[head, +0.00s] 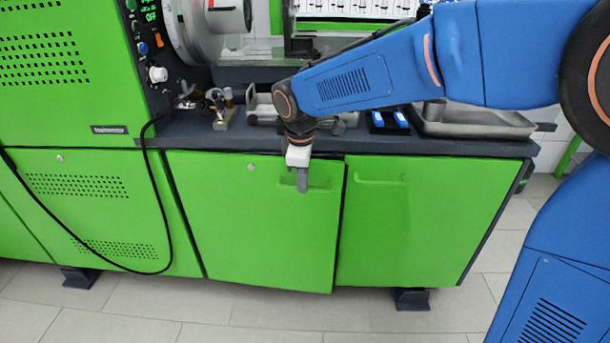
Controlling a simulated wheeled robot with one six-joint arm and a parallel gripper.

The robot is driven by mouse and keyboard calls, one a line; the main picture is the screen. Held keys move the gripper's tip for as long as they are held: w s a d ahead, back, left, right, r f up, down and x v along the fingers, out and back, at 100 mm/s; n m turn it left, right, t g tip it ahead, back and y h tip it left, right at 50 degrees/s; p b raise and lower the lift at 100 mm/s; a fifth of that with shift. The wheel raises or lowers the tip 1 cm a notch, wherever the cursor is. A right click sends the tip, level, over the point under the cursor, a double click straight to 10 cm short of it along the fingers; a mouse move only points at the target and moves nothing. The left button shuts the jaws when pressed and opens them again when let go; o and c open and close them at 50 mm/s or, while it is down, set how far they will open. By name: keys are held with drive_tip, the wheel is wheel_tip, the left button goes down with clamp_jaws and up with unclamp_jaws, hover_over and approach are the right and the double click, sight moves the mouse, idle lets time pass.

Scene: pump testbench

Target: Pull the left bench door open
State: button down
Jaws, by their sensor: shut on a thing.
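The left bench door (250,230) is a flat green panel under the dark worktop, with a small round lock near its top. Its right edge stands slightly forward of the right bench door, with a dark gap between them, so it looks a little ajar. My gripper (301,183) points down at the door's upper right corner. It is shut on the green door handle (320,184), which is partly hidden behind the fingers. My blue arm reaches in from the right above the worktop.
The right bench door (425,225) is green and closed, with its own handle (380,181). A metal tray (475,122), blue items (388,121) and small fittings lie on the worktop (235,138). A black cable (157,200) hangs at the left. The tiled floor in front is clear.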

drive_tip(key=s+a+m+h, duration=0.1)
drive_tip(key=s+a+m, duration=0.4)
drive_tip(key=s+a, duration=0.7)
drive_tip(key=s+a+m+h, duration=0.1)
drive_tip(key=s+a+m, duration=0.3)
drive_tip(key=s+a, duration=0.75)
drive_tip(key=s+a+m+g, duration=0.1)
drive_tip(key=s+a+m, duration=0.1)
drive_tip(key=a, duration=0.7)
drive_tip(key=s+a+m, duration=0.3)
drive_tip(key=a+m, duration=0.1)
drive_tip(key=a, duration=0.5)
drive_tip(key=s+a+m+g, duration=0.1)
drive_tip(key=s+a+m, duration=0.1)
drive_tip(key=a, duration=0.8)
drive_tip(key=shift+s+m+g, duration=0.25)
drive_tip(key=shift+m+g, duration=0.05)
drive_tip(key=shift+m, duration=0.4)
drive_tip(key=c, duration=1.8)
unclamp_jaws()
